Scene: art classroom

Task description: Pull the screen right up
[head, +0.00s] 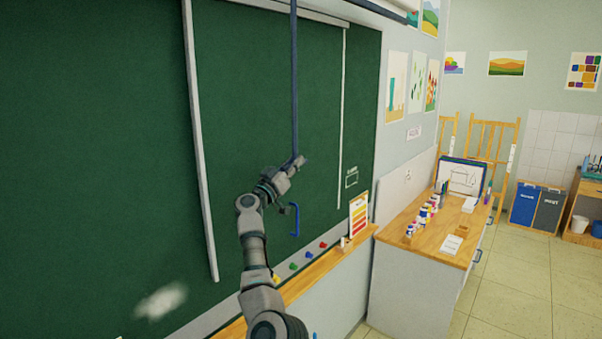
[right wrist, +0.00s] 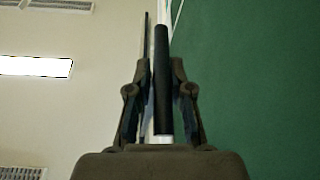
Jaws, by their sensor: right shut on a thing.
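A dark blue rod (head: 294,80) runs upright from the top of the head view in front of the green board. My right gripper (head: 294,165) is shut on it near its lower part. A bright blue bent handle (head: 296,222) shows just below the gripper; whether it joins the rod is hidden. In the right wrist view a dark rod (right wrist: 162,75) stands between the fingers of the gripper (right wrist: 160,100). No lowered screen sheet can be made out. My left gripper is out of view.
White bars (head: 201,150) frame part of the green board (head: 100,130). A wooden ledge (head: 330,258) with coloured pieces runs below it. A cabinet (head: 425,250) with paints stands at right. The tiled floor (head: 515,280) beyond is clear.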

